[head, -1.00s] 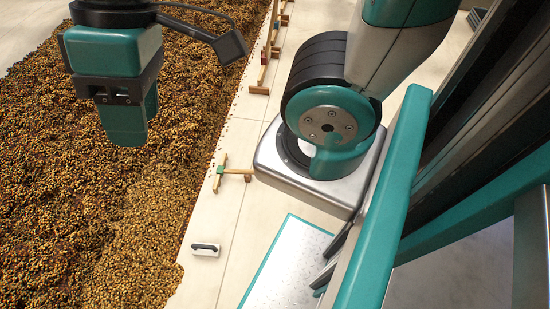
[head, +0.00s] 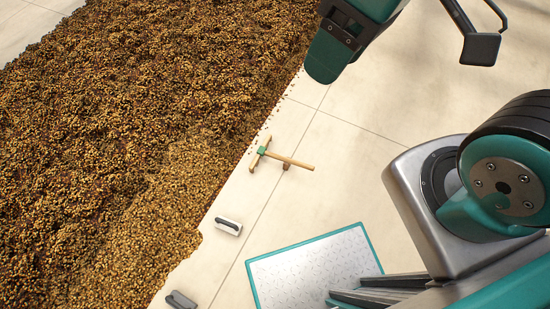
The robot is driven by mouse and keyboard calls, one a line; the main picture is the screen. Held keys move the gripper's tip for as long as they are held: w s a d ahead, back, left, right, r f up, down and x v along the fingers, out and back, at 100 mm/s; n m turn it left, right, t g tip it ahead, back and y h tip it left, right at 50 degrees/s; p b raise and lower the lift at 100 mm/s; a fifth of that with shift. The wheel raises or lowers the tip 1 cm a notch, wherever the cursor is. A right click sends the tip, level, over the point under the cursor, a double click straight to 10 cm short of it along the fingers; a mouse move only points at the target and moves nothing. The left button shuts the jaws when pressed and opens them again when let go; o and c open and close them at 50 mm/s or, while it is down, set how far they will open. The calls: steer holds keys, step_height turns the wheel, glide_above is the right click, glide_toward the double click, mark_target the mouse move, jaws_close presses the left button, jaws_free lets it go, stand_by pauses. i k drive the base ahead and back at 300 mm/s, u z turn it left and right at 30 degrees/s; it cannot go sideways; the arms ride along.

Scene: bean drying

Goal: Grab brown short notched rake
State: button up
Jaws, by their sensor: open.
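A short wooden rake (head: 293,161) lies on the pale floor beside the bean bed, right of its edge. It has a light tan-brown handle pointing right, a crosswise wooden head at the left and a green joint. I cannot make out notches on its head. My gripper (head: 325,57) is at the top of the head view, teal and black, beyond the rake in the picture and apart from it. It is open, with nothing visible in it; its fingertips are not clearly seen.
The bean bed (head: 130,120) fills the left. A white block with a dark handle (head: 228,226) and a grey one (head: 181,300) lie along its edge. A teal-rimmed white panel (head: 310,268) is at the bottom. The floor right of the rake is clear.

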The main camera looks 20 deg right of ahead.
mark_target(262, 151)
steer(key=u, duration=1.95)
steer(key=k, duration=1.15)
steer(key=z, duration=1.55)
steer(key=i, duration=0.5)
steer(key=z, duration=0.1)
